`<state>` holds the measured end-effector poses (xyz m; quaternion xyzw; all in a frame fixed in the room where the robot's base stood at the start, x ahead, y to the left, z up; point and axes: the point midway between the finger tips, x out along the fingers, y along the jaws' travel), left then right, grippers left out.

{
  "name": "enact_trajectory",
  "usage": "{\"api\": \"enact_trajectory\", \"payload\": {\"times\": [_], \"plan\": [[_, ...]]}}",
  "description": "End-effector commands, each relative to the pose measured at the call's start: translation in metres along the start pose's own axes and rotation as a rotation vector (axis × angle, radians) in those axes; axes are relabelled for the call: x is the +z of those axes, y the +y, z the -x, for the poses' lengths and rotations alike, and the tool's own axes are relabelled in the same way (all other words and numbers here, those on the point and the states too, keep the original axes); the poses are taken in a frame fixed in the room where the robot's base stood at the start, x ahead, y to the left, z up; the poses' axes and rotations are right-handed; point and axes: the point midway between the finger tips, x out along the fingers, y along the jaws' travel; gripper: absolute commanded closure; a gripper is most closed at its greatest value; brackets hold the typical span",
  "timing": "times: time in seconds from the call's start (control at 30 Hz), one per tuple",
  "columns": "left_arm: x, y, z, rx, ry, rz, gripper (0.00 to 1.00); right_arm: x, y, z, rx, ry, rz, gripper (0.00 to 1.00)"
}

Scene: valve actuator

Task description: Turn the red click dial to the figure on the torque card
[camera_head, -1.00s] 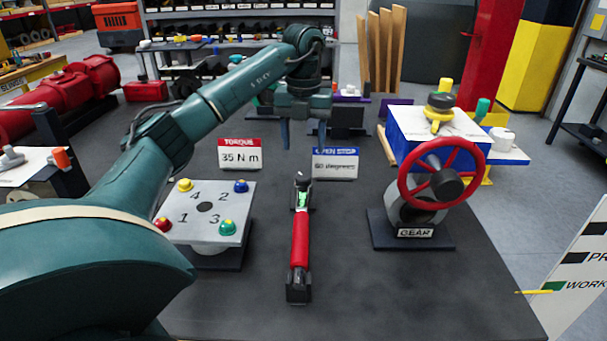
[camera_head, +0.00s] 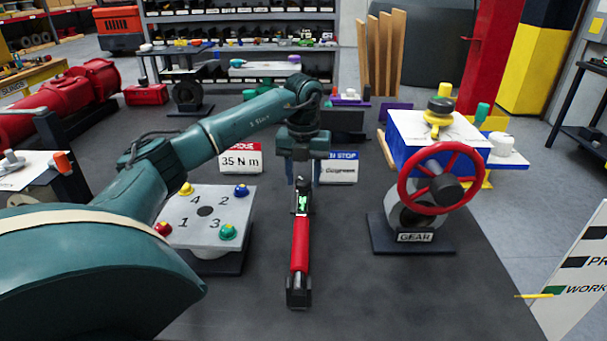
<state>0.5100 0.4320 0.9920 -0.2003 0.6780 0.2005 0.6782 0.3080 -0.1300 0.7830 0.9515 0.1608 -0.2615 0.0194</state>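The torque card (camera_head: 240,162) stands at the back of the dark table and reads 35 N m; my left arm covers part of its red heading. A wrench (camera_head: 300,243) with a red grip lies in front of it, its near end in a black holder (camera_head: 298,292). A small green-lit display (camera_head: 303,201) sits near its far end; its figure is too small to read. I cannot make out a separate red dial. My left gripper (camera_head: 303,177) points down over the wrench's far end, fingers apart with nothing between them. My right gripper is not in view.
A plate with numbered coloured knobs (camera_head: 204,213) stands left of the wrench. A gear unit with a red handwheel (camera_head: 438,180) stands to the right. A blue-headed card (camera_head: 337,172) is behind, partly hidden by my gripper. The table's front right is clear.

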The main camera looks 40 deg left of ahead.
Motion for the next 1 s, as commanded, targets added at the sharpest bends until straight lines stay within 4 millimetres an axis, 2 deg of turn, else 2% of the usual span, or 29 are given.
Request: {"api": "enact_trajectory", "payload": {"times": [0.03, 0.4, 0.67, 0.93, 0.97, 1.0], "plan": [[0.0000, 0.0000, 0.0002, 0.000, 0.000, 0.000, 0.61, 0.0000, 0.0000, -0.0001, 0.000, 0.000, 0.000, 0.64], [0.0001, 0.0001, 0.0005, 0.000, 0.000, 0.000, 0.89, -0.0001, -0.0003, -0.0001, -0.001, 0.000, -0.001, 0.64], [0.0002, 0.0001, 0.0017, 0.001, 0.001, -0.126, 0.89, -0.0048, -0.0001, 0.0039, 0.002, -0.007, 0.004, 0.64], [0.0005, 0.0000, 0.0006, 0.000, 0.000, -0.136, 0.89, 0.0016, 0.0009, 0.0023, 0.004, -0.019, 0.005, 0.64], [0.0005, 0.0000, 0.0006, 0.000, 0.000, -0.136, 0.65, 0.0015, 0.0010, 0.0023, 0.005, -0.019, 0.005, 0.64], [0.0005, 0.0000, 0.0006, 0.000, 0.000, -0.136, 0.62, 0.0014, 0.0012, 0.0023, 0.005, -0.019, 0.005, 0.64]]}}
